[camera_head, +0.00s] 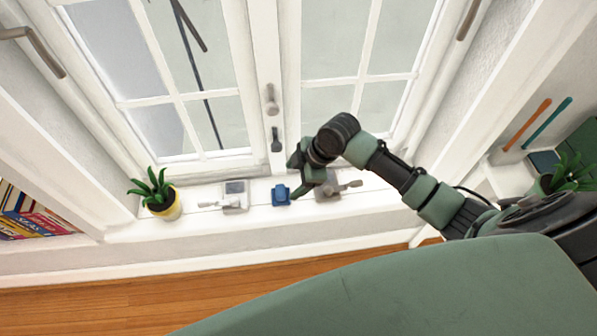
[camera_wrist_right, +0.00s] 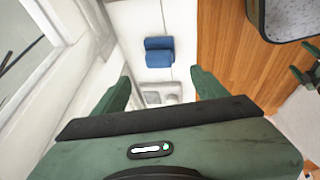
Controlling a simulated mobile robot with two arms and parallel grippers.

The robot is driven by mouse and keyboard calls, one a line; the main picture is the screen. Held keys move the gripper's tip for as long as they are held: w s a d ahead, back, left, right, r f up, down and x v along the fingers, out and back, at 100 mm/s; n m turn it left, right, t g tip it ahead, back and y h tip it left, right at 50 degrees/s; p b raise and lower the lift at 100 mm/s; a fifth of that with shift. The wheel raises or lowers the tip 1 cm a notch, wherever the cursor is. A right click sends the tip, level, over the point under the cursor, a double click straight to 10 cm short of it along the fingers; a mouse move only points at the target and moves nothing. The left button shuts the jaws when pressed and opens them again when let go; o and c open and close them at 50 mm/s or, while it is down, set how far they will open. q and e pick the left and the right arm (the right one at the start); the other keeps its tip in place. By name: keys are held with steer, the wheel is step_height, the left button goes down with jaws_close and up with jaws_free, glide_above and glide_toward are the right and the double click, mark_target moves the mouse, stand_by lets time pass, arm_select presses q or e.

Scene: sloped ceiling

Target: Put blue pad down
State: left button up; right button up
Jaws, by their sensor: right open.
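The blue pad (camera_head: 281,195) lies on the white window sill (camera_head: 375,199), between two grey fixtures. My right gripper (camera_head: 299,176) is just above and to the right of it in the head view. In the right wrist view, the blue pad (camera_wrist_right: 159,52) lies beyond the fingertips, and the open jaws (camera_wrist_right: 161,84) do not hold it. Part of a grey fixture (camera_wrist_right: 160,92) shows between the fingers. My left gripper is not in view.
A grey fixture with a lever (camera_head: 235,196) is left of the pad; another (camera_head: 333,187) is at its right, partly behind my gripper. A yellow-potted plant (camera_head: 163,199) stands at the sill's left end. Window handles (camera_head: 275,139) stick out above the sill.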

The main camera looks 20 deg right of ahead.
steer(key=shift+v, duration=1.5)
